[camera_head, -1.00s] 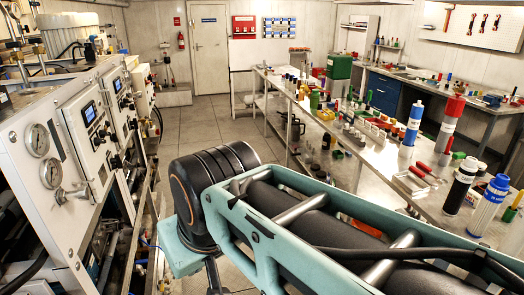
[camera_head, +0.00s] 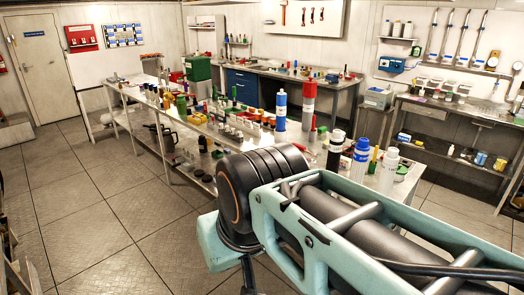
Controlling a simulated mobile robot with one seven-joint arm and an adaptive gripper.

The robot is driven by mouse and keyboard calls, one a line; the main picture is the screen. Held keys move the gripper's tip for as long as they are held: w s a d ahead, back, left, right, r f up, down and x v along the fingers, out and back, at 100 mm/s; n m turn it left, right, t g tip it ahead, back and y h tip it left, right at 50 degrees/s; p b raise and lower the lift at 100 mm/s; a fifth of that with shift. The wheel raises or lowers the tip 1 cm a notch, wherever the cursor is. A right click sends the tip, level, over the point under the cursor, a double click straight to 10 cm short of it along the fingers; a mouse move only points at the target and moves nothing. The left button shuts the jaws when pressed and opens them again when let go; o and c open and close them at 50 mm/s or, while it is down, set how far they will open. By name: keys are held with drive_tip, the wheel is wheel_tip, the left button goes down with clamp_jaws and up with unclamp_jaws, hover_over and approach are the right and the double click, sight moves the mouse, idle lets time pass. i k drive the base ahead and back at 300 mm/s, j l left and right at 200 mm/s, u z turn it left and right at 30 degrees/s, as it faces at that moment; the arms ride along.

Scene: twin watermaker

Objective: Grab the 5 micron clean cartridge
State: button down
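Several upright cylinders stand on the long metal bench to the right of centre. They include a blue and white one (camera_head: 280,110), a red and white one (camera_head: 308,104), a black one with a white top (camera_head: 335,151), a white one with a blue top (camera_head: 360,160) and a plain white one (camera_head: 388,172). Their labels are too small to read, so I cannot tell which is the 5 micron clean cartridge. My arm crosses the lower right and hides part of the near bench. My gripper is not in view.
The long bench (camera_head: 158,116) is crowded with bottles and small parts. A back counter with blue drawers (camera_head: 242,84) and a side workbench (camera_head: 460,112) line the walls. The tiled floor (camera_head: 100,195) at left is clear.

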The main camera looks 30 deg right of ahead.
sight(390, 163)
drive_tip(key=z, duration=1.9)
drive_tip(key=i+l+z, duration=0.2)
drive_tip(key=i+z, duration=0.15)
